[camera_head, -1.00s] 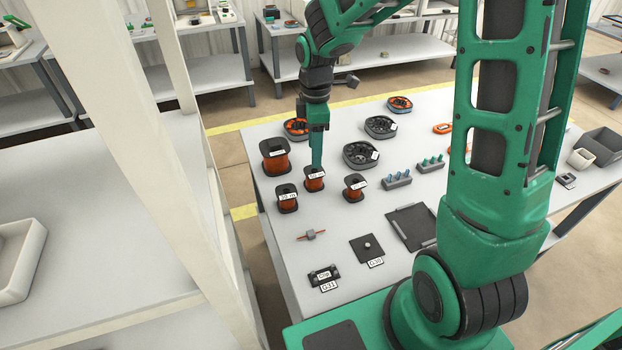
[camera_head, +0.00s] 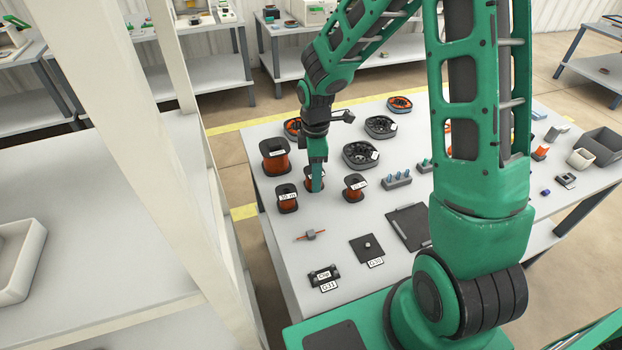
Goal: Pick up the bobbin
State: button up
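Several copper-wire bobbins with black flanges stand upright on the grey table: a large one (camera_head: 275,158), a small labelled one (camera_head: 287,200), another labelled one (camera_head: 354,188), and a middle bobbin (camera_head: 307,183) between them. My gripper (camera_head: 317,185) points straight down at the middle bobbin and covers its right part and most of its label. Its fingers overlap the bobbin in this view; I cannot tell whether they touch it or how far apart they are. The bobbin stands on the table.
Black round reels (camera_head: 361,155) and orange reels lie behind and to the right. A grey block with blue pegs (camera_head: 397,180) is right of the bobbins. A black plate (camera_head: 367,248) and a labelled black part (camera_head: 324,275) lie in front. A white post (camera_head: 130,130) rises at left.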

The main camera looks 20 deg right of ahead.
jog(key=c, duration=1)
jog(key=shift+r, duration=0.15)
